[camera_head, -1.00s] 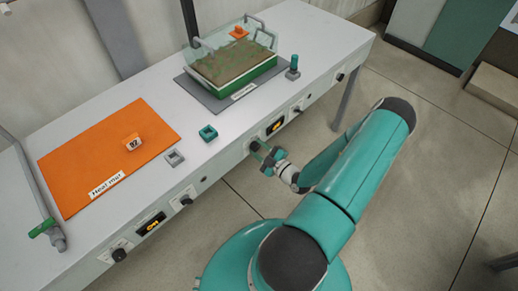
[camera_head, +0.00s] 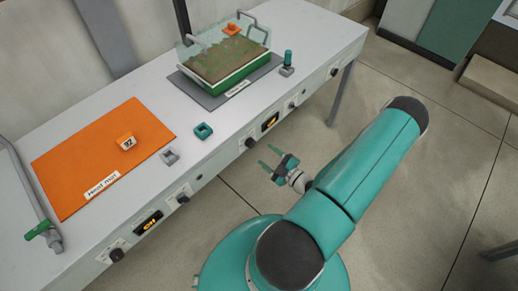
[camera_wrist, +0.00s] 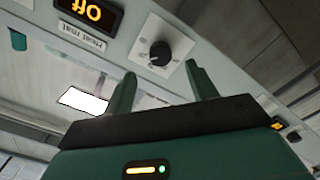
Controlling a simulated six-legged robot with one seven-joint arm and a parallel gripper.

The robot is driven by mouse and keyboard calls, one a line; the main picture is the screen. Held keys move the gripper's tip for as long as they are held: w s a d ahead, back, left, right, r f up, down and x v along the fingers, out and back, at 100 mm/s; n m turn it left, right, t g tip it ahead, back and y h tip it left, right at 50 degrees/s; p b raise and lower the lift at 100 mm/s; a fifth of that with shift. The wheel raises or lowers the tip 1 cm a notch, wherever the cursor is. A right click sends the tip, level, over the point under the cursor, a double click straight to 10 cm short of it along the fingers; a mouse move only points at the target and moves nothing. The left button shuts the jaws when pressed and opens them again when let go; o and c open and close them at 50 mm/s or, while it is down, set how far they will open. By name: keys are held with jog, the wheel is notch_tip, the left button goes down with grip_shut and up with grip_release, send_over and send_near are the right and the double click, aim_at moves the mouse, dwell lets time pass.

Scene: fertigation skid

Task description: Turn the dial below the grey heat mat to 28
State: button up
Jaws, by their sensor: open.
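The grey heat mat (camera_head: 207,97) lies on the bench under a green planting tray (camera_head: 228,68). On the bench front below it is a black dial (camera_head: 250,143), left of a lit display (camera_head: 270,122). In the wrist view the dial (camera_wrist: 160,53) sits on a white plate with scale marks too small to read. The display (camera_wrist: 91,13) appears upside down there and seems to read "Off". My gripper (camera_head: 267,156) is open and empty, a short way out from the dial. In the wrist view the dial shows between its fingers (camera_wrist: 160,72), apart from them.
An orange heat mat (camera_head: 90,160) lies at the left, with its own display (camera_head: 148,223) and knobs (camera_head: 183,198) below. Small square holders (camera_head: 203,131) stand near the bench edge. The floor before the bench is clear.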

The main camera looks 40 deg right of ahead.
jog(key=s, duration=0.6)
jog(key=shift+s, duration=0.15)
